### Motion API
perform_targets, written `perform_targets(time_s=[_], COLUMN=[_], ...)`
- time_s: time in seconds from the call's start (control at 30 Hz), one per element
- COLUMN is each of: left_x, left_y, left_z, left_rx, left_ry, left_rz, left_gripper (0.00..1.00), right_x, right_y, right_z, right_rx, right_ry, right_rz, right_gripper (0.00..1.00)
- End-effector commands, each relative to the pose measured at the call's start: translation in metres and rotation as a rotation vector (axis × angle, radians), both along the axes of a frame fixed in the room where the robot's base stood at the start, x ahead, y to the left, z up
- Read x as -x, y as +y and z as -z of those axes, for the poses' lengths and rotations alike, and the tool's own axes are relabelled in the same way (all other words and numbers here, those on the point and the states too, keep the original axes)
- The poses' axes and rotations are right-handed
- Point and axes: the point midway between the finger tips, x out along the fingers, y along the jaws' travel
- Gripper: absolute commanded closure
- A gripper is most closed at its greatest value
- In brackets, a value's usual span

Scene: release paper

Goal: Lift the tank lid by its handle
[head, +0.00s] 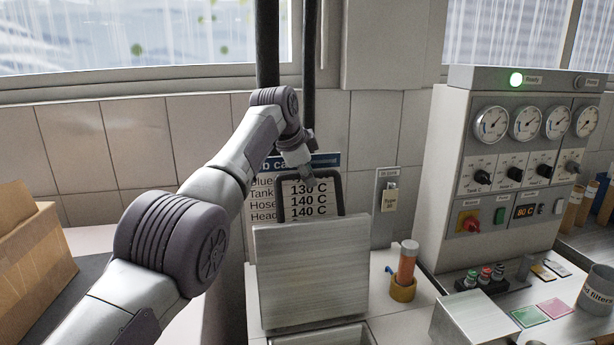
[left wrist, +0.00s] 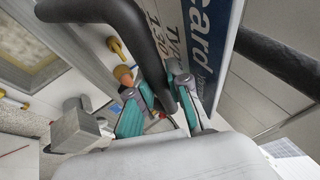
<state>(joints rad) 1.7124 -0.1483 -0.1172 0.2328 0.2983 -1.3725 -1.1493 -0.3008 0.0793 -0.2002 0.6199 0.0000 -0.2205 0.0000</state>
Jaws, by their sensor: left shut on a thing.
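The tank lid (head: 312,275) is a flat brushed-metal panel, standing raised and nearly upright in the head view. Its black looped handle (head: 341,195) rises from its top edge. My left gripper (head: 306,177) reaches the top of the handle. In the left wrist view, the teal-padded fingers of my left gripper (left wrist: 160,108) are closed around the black handle bar (left wrist: 150,50). The exact contact is partly hidden in the head view. Part of the tank opening (head: 325,337) shows below the lid. My right gripper is in neither view.
A wall card (head: 262,190) with temperatures hangs behind the handle. A control cabinet (head: 440,180) with gauges stands farther right. A cardboard box (head: 35,265) sits at the left.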

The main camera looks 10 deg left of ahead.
Motion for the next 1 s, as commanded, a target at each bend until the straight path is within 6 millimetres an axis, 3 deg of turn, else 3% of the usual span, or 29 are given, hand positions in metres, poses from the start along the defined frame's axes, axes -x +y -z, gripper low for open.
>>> perform_targets(time_s=[0.27,0.3,0.47,1.0], left_x=[0.0007,0.0007,0.0007,0.0022], left_y=[0.0007,0.0008,0.0007,0.0021], left_z=[0.0028,0.0028,0.0024,-0.0054], left_rx=[-0.003,-0.004,-0.003,-0.001], left_ry=[0.007,0.007,0.006,-0.001], left_rz=[-0.002,-0.001,-0.001,0.0], left_gripper=[1.0,0.81,0.57,0.57], right_x=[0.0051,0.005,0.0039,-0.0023], right_y=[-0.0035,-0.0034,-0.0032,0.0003], right_z=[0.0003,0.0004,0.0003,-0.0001], right_rx=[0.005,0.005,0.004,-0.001], right_ry=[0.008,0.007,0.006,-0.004], right_rz=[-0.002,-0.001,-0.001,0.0], right_gripper=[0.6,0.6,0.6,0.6])
